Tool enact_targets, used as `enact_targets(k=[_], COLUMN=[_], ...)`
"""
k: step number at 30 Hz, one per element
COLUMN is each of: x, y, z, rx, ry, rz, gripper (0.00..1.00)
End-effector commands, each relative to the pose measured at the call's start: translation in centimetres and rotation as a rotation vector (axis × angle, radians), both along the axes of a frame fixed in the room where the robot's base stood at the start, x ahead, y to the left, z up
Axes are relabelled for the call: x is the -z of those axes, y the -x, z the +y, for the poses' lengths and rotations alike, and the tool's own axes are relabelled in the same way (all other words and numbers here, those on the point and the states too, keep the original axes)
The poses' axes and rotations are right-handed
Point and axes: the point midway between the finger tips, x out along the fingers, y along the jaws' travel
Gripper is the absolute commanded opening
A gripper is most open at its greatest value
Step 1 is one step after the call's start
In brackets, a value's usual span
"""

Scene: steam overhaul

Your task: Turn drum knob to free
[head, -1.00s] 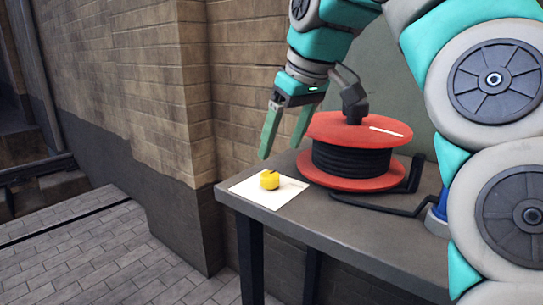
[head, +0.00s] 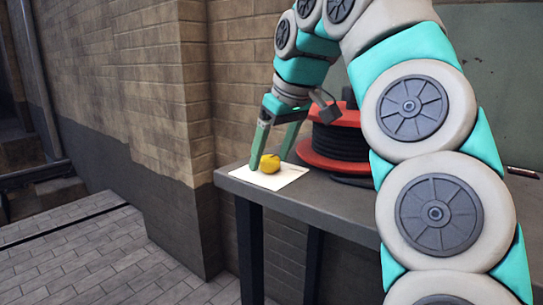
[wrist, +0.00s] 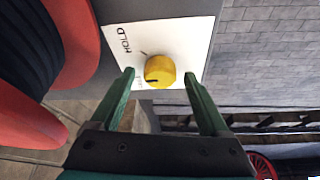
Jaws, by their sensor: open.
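The yellow drum knob (head: 269,163) stands on a white label plate (head: 293,172) at the table's left corner. In the wrist view the knob (wrist: 160,71) has a dark pointer mark on its lower left side. The word HOLD shows on the plate (wrist: 186,30) at the upper left of the knob; other lettering below is partly hidden. My gripper (head: 271,158) is open, with its green fingers on either side of the knob. In the wrist view the fingertips (wrist: 158,73) lie left and right of it, with gaps visible.
A red drum wound with black hose (head: 335,143) stands on the grey table (head: 330,208) close to the right of my gripper, partly hidden by my arm. A brick wall (head: 245,80) is behind. The paved floor (head: 90,250) is clear at the left.

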Motion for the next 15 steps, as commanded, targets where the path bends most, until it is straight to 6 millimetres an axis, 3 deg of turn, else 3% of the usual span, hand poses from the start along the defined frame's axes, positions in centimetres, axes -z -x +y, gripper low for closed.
enact_targets(k=[2, 15], x=[-0.02, -0.01], y=[0.00, 0.00], z=[0.00, 0.00], rx=[0.000, 0.000], ry=[0.000, 0.000], rz=[0.000, 0.000], gripper=[0.76, 0.26])
